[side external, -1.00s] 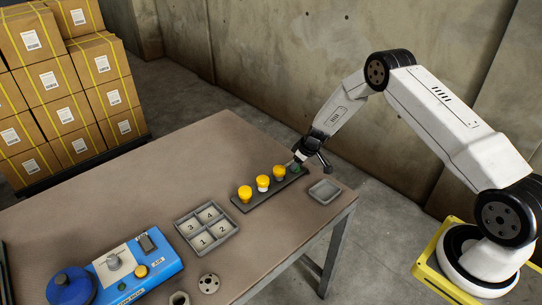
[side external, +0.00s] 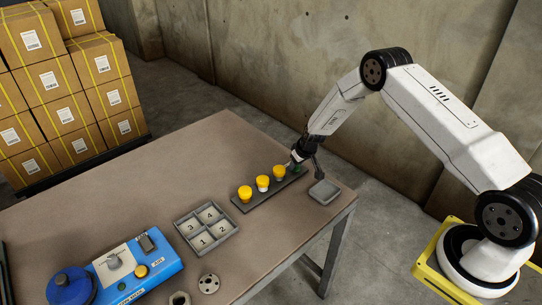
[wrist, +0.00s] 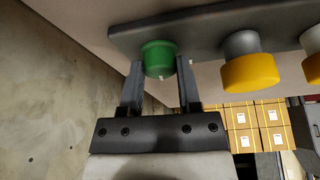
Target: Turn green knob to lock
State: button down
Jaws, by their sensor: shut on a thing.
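The green knob (wrist: 158,58) sits at the end of a dark strip (wrist: 200,22) in the wrist view. My gripper (wrist: 160,72) has one finger on each side of the knob and is shut on it. In the side view the green knob (side external: 296,168) is at the right end of the strip (side external: 243,207), mostly hidden by my gripper (side external: 298,161). A small white mark shows on the knob's rim in the wrist view. Whether it is locked cannot be told.
Several yellow knobs (side external: 263,183) stand in line along the strip beside the green one. A small grey tray (side external: 324,191) is close to the right of my gripper. A numbered four-part tray (side external: 207,228) and a blue box (side external: 137,270) are further left. A concrete wall stands behind.

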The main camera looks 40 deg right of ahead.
jog(key=shift+w, duration=0.1)
dwell(0.6)
jog(key=shift+c, duration=1.5)
grip_release()
jog(key=shift+r, duration=0.15)
jog(key=v, duration=0.7)
jog(key=shift+s+r, duration=0.25)
